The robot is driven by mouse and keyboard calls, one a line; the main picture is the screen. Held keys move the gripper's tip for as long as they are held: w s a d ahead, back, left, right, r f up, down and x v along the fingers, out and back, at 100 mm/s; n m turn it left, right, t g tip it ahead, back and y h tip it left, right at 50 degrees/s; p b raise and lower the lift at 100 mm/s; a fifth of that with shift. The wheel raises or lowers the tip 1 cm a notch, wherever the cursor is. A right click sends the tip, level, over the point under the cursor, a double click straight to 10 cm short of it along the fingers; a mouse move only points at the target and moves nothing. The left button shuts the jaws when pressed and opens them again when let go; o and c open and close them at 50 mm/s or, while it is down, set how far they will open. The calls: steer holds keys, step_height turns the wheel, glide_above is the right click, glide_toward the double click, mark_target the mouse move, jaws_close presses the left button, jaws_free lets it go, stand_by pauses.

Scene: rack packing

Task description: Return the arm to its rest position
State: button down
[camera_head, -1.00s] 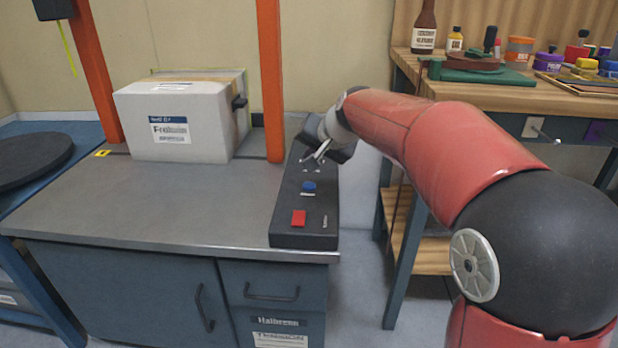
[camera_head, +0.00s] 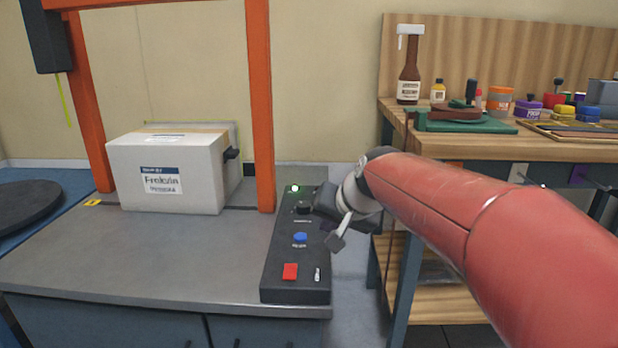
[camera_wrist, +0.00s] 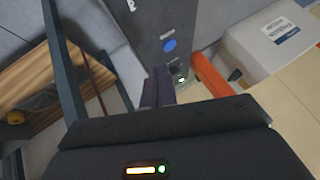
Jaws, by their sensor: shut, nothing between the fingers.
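My red arm reaches in from the right in the head view. My gripper (camera_head: 338,238) hangs just right of the black control panel (camera_head: 296,288), close to its edge and apart from the buttons. The gripper is shut and empty. In the wrist view my gripper's dark fingers (camera_wrist: 158,86) are together, with the panel (camera_wrist: 150,22) beyond them. The panel carries a blue button (camera_head: 300,238), a red button (camera_head: 290,271), a black knob (camera_head: 303,207) and a lit green lamp (camera_head: 295,188).
A wooden workbench (camera_head: 480,145) with bottles and jars stands at the right, near my arm. A floor gap lies between counter and bench.

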steer(key=s+d+f+h, duration=0.1)
steer(key=s+d+f, duration=0.2)
steer(key=s, duration=0.5)
steer(key=s+d+f+n+g+h, duration=0.1)
steer(key=s+d+f, duration=0.2)
steer(key=s, duration=0.6)
steer(key=s+d+f+h, duration=0.2)
steer(key=s+d, duration=0.4)
steer(key=s, duration=0.3)
steer(key=shift+f+n+g, duration=0.3)
steer(key=shift+f, duration=0.45)
